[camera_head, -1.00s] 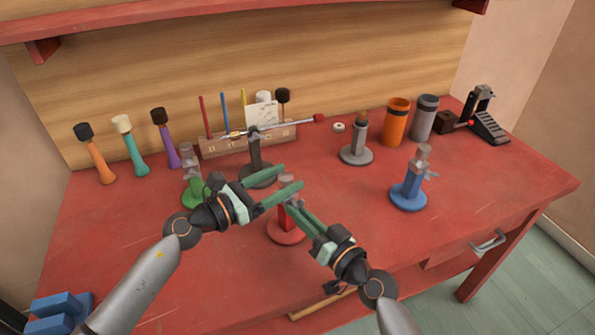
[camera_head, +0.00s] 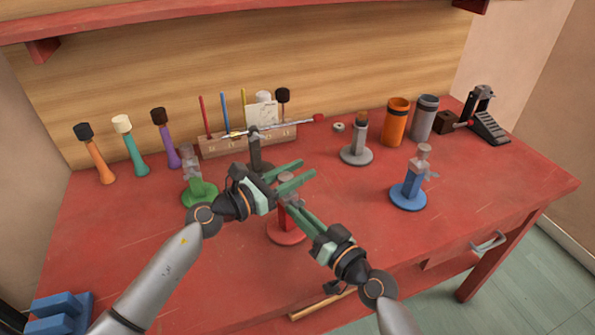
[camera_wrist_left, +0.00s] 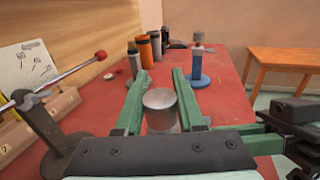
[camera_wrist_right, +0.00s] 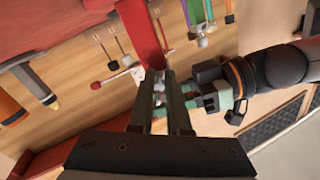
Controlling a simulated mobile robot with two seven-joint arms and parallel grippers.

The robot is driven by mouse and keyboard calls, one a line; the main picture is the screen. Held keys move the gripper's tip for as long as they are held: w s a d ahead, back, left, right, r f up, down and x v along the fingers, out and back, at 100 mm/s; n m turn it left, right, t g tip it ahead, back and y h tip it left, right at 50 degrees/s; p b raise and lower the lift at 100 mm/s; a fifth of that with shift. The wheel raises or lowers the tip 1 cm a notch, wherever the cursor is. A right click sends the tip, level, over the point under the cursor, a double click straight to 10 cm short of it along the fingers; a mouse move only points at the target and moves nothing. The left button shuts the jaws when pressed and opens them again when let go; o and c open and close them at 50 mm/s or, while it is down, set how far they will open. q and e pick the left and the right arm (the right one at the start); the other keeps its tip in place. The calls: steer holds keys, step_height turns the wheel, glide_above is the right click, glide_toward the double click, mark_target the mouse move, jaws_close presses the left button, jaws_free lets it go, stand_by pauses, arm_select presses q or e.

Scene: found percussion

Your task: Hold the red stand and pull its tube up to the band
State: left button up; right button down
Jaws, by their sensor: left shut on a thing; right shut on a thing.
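The red stand (camera_head: 284,236) stands upright near the front middle of the table, on a round red base. Its grey tube (camera_head: 286,179) stands out above the red column. My left gripper (camera_head: 308,169) is shut around the tube near its top; the tube's grey end (camera_wrist_left: 160,98) shows between the fingers in the left wrist view. My right gripper (camera_head: 291,207) comes from the front right, lower down, and is shut on the red column, which also shows in the right wrist view (camera_wrist_right: 144,35). The fingers hide much of the stand. I cannot make out the band.
A dark stand (camera_head: 261,170) holding a long rod is close behind my left gripper. A green stand (camera_head: 199,194) is at left, a blue stand (camera_head: 408,194) at right, a grey stand (camera_head: 357,152) behind.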

arm_select(q)
jaws_close()
stand_by(0.8)
